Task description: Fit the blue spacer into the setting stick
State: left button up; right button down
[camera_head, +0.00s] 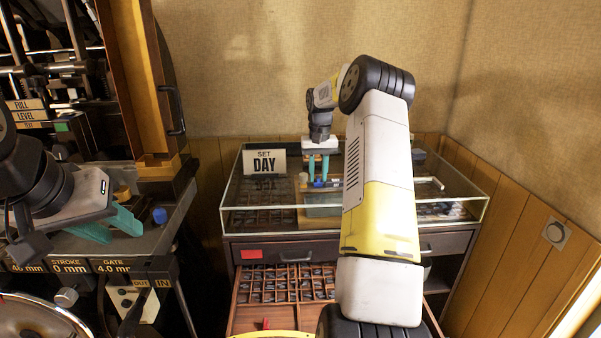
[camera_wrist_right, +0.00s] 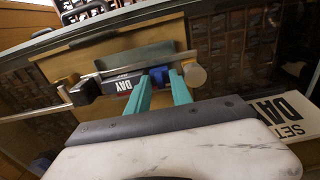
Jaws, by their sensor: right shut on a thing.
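The blue spacer (camera_wrist_right: 160,76) is between the teal fingertips of my right gripper (camera_wrist_right: 162,88), which is shut on it. In the head view my right gripper (camera_head: 318,178) points down over the glass-topped cabinet, with blue showing at its tips. The spacer is at the setting stick (camera_wrist_right: 112,70), beside a dark type block marked DAY (camera_wrist_right: 122,85) and near a round brass knob (camera_wrist_right: 196,75). I cannot tell how deep the spacer sits. In the head view my arm hides part of the stick (camera_head: 430,182). My left gripper (camera_head: 112,226) is open and empty at the left.
An open type drawer (camera_head: 285,287) lies below. The press (camera_head: 95,265) is at the left, with a blue cylinder (camera_head: 160,215) on its bench. A plain wall (camera_head: 290,60) stands behind.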

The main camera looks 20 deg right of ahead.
aim_at(318, 177)
jog(key=shift+s+f, duration=0.25)
jog(key=shift+f, duration=0.65)
jog(key=c, duration=1.1)
grip_release()
jog(key=shift+c, duration=0.2)
notch_tip(318, 177, up, 13)
jog(key=s+a+r+n+t, duration=0.1)
jog(key=s+a+r, duration=0.3)
jog(key=a+r, duration=0.25)
jog(key=s+a+r+n+t, duration=0.1)
jog(key=s+a+r, duration=0.2)
jog(key=s, duration=0.2)
jog(key=s+a+r+t, duration=0.1)
jog(key=s+a+r, duration=0.15)
jog(key=s, duration=0.35)
jog(key=s+a+f+t, duration=0.1)
jog(key=s+a+f, duration=0.1)
jog(key=s, duration=0.5)
jog(key=s+a+f+n+t+y, duration=0.1)
jog(key=s+a+f, duration=0.1)
jog(key=s, duration=0.5)
jog(key=s+a+f+t+y, duration=0.1)
jog(key=s+a+f, duration=0.1)
jog(key=s, duration=0.5)
jog(key=shift+a+f+n, duration=0.3)
jog(key=shift+a, duration=0.35)
